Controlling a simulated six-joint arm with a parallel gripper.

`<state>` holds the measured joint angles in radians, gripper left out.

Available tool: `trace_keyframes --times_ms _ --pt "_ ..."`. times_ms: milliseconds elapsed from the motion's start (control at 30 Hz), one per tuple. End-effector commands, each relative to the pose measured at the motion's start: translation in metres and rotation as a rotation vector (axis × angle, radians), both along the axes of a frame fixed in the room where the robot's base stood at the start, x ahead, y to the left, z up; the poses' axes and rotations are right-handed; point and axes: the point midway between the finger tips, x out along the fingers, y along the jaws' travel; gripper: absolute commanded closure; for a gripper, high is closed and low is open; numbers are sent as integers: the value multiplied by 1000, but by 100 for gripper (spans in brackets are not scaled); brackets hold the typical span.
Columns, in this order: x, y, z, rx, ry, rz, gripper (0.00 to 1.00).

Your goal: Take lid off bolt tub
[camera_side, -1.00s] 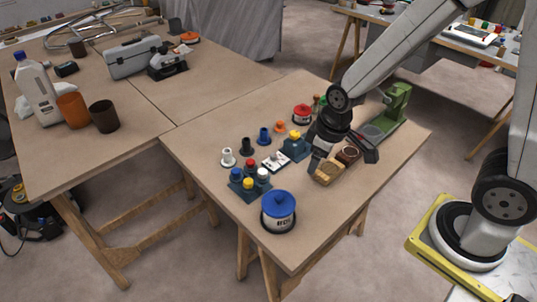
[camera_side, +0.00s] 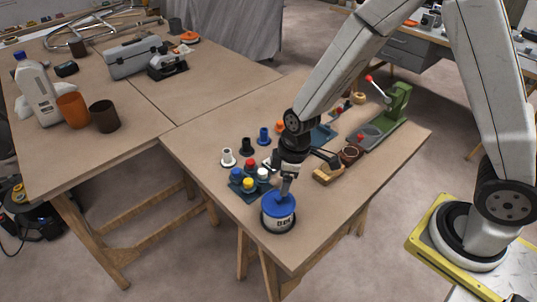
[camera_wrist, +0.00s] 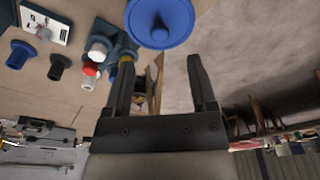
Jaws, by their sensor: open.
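The bolt tub (camera_side: 279,224) is a squat pale tub with a dark label. It stands near the front corner of the bench. Its blue lid (camera_side: 271,202) with a raised knob sits on top, and it also shows in the wrist view (camera_wrist: 150,35) at the top. My gripper (camera_side: 285,195) points down just above the lid. In the wrist view my two dark fingers (camera_wrist: 160,62) are apart with nothing between them. The lid and its knob lie beyond the fingertips there. I cannot tell whether a finger touches the knob in the side view.
A dark blue holder (camera_side: 240,190) with coloured caps stands close left of the tub. Loose spools, including a black one (camera_side: 246,147), stand behind it. A wooden block (camera_side: 327,176) and a green press (camera_side: 385,120) are to the right. The bench front around the tub is clear.

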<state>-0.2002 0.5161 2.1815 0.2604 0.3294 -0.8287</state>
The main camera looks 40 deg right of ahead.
Motion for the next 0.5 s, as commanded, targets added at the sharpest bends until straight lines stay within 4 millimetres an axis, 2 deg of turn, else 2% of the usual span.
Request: trace_keyframes --times_ms 133,500 --pt "1 1 -9 0 0 -1 27" --pt "1 2 -15 -1 1 -1 27"
